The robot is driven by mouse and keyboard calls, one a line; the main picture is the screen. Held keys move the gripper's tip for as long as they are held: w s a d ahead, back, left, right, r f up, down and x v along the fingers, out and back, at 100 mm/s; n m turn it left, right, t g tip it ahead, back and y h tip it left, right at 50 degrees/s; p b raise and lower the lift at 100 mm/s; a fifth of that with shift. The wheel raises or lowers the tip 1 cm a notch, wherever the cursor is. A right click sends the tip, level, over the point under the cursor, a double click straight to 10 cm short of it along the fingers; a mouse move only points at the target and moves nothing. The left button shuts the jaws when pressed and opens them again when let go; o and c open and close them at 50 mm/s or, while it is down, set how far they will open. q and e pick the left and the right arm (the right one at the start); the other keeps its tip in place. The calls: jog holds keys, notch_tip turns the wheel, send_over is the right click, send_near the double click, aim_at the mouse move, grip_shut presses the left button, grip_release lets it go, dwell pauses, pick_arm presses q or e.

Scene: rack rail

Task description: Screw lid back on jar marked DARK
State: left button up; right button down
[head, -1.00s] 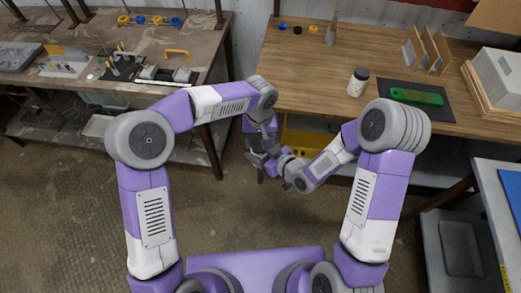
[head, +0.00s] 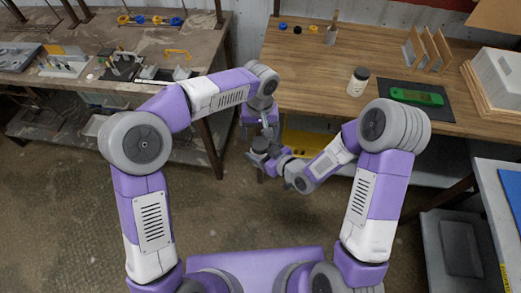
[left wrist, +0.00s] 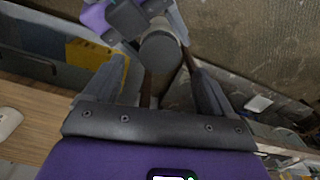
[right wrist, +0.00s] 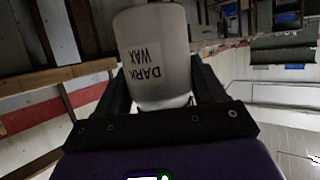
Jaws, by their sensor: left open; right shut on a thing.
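My right gripper (head: 268,152) is shut on a jar. In the right wrist view the jar (right wrist: 155,55) is pale, with a label reading DARK WAX, upside down in the picture. A white edge shows at the end near the gripper body. The jar's round dark end (head: 259,144) faces up in the head view; I cannot tell whether this is a lid. My left gripper (head: 266,128) is open, close to the jar. In the left wrist view the jar's grey end (left wrist: 160,52) lies beyond the spread fingers, apart from them.
My grippers are in front of the table.

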aim_at(260, 143)
pick_arm(q)
jog(key=shift+c, duration=0.5)
jog(key=r+n, duration=0.1)
jog(key=n, duration=0.1)
jog(key=shift+r+n, duration=0.15)
jog(key=shift+n, duration=0.15)
notch_tip(260, 143, up, 2)
jog(key=n, duration=0.4)
jog(key=shift+r, duration=0.1)
jog(key=shift+f, duration=4.05)
jog(key=c, duration=1.1)
jog(key=shift+o, duration=0.2)
jog(key=m, duration=0.6)
jog(key=shift+m, duration=0.3)
